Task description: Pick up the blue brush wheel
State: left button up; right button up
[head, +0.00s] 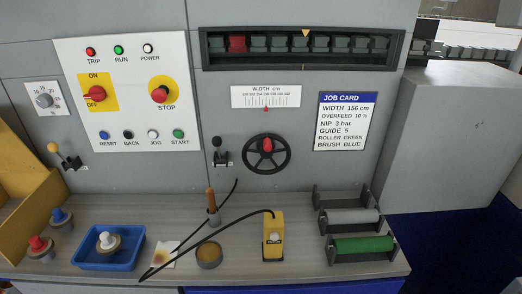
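The blue brush wheel (61,218) stands at the far left of the grey bench, with a blue knob on top of a pale round base. A similar brush wheel with a red knob (40,247) stands just in front of it and to its left. A third one with a white knob (107,242) sits in a blue tray (84,261) to the right. Neither of my grippers shows in the head view.
A yellow bin (25,190) borders the blue wheel's left side. Rightward on the bench (300,205) are a wooden-handled tool (212,205), a round tin (209,256), a yellow device (273,238) with a black cable, and a rack with a green roller (362,244).

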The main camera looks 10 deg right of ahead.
aim_at(60, 219)
jog(key=j+u, duration=0.1)
jog(key=u, duration=0.35)
jog(key=i+u, duration=0.15)
jog(key=u, duration=0.3)
jog(key=j+u, duration=0.1)
jog(key=u, duration=0.35)
jog(key=i+l, duration=0.05)
